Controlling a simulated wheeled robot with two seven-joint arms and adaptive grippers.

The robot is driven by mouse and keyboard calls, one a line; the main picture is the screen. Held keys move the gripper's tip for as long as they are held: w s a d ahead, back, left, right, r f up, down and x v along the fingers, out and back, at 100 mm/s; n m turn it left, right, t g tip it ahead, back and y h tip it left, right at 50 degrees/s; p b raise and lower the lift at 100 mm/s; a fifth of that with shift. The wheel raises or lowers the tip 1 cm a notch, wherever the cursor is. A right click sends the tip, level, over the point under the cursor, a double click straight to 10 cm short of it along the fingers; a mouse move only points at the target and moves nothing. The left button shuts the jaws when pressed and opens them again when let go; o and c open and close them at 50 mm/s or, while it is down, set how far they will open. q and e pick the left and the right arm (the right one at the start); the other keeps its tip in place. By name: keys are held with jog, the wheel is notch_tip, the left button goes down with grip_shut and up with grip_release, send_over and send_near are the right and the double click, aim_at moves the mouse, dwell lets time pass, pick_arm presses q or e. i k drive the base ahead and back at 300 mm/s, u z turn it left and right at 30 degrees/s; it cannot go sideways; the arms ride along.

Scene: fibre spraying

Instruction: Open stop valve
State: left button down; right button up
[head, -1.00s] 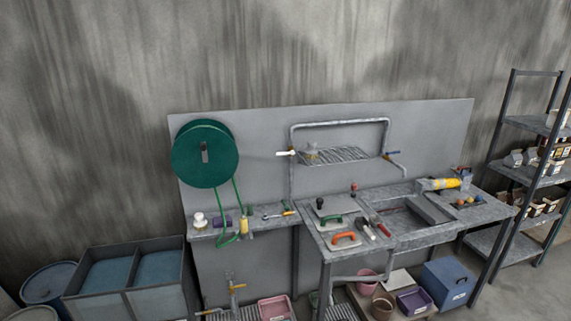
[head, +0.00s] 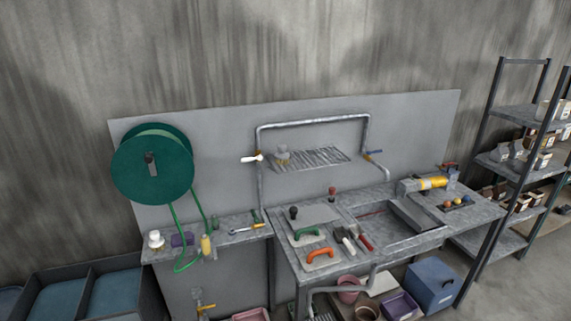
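Neither of my grippers is in view. Several valve-like fittings show, and I cannot tell which one is the stop valve. A white-handled valve (head: 252,158) sits on the left upright of the grey pipe frame. A brass tap with an orange handle (head: 205,307) is low at the bottom edge, below the left bench, partly cut off. Whether any of them is open or shut is too small to tell.
A green hose reel (head: 152,163) hangs on the grey back panel (head: 220,130). The workbench (head: 345,268) carries trowels, a sink and a yellow tool (head: 432,183). Blue tubs (head: 94,291) stand at lower left, a storage rack (head: 500,170) at right. A blue box (head: 433,284) stands below the bench.

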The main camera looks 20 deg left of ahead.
aim_at(259, 158)
jog(key=u, duration=0.2)
jog(key=i, duration=1.15)
jog(key=u, duration=0.65)
